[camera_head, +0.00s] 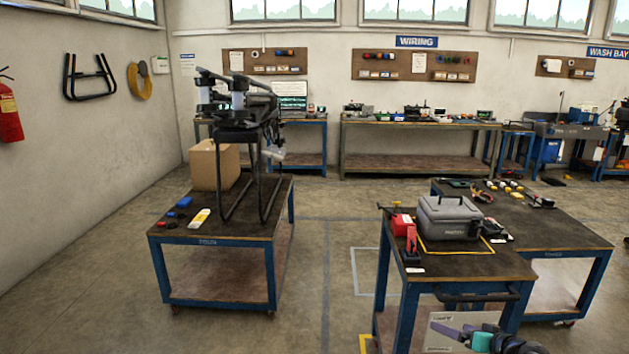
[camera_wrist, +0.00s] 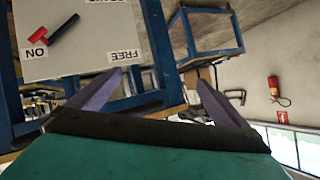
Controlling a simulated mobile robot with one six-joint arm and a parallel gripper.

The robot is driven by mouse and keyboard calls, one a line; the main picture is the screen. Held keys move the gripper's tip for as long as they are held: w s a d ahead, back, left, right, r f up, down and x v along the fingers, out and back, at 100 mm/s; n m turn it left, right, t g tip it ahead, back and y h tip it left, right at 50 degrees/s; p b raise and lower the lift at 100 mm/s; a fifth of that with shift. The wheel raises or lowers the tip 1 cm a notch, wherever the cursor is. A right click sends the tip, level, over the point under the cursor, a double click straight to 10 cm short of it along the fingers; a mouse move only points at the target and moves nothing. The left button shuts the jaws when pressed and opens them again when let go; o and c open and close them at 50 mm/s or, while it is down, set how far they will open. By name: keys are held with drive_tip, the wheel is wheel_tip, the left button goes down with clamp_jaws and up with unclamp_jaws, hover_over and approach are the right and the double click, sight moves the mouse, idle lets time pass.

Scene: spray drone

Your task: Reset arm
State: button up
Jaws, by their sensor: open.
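My gripper (camera_head: 449,331) is at the bottom of the head view, right of centre, with purple fingers and a teal body. It is in front of a pale panel (camera_head: 437,343) on the near side of the right-hand cart. In the wrist view my gripper (camera_wrist: 158,77) has its two purple fingers spread apart with nothing between them. Whether the fingers touch the panel cannot be told.
The right-hand cart (camera_head: 470,264) carries a grey case (camera_head: 449,217) and red items. A second cart (camera_head: 560,235) adjoins it. The left cart (camera_head: 222,222) holds a black drone frame (camera_head: 240,135) and a cardboard box (camera_head: 213,165). Bare floor (camera_head: 325,260) lies between the carts.

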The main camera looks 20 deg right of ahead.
drive_tip(key=s+a+f+g+y, duration=0.1)
drive_tip(key=a+f+g, duration=0.2)
drive_tip(key=a+f, duration=0.6)
drive_tip(key=s+a+f+n+g+y, duration=0.1)
drive_tip(key=a+f+g+y, duration=0.15)
drive_tip(key=a+f, duration=0.6)
drive_tip(key=s+a+f+g+y, duration=0.1)
drive_tip(key=a+f+g, duration=0.3)
drive_tip(key=a, duration=0.9)
drive_tip(key=s+a+f+g+h, duration=0.2)
drive_tip(key=s+a+f+g, duration=0.1)
drive_tip(key=s, duration=0.5)
drive_tip(key=s+a+f+n+g+h, duration=0.1)
drive_tip(key=s+a+f+g+h, duration=0.1)
drive_tip(key=s+a+f, duration=0.4)
drive_tip(key=s+a+f+n+g+h, duration=0.1)
drive_tip(key=s+a+f+g, duration=0.3)
drive_tip(key=s, duration=0.6)
drive_tip(key=shift+s+a+f+h, duration=0.25)
drive_tip(key=shift+a+f+h, duration=0.15)
drive_tip(key=shift+f+h, duration=0.35)
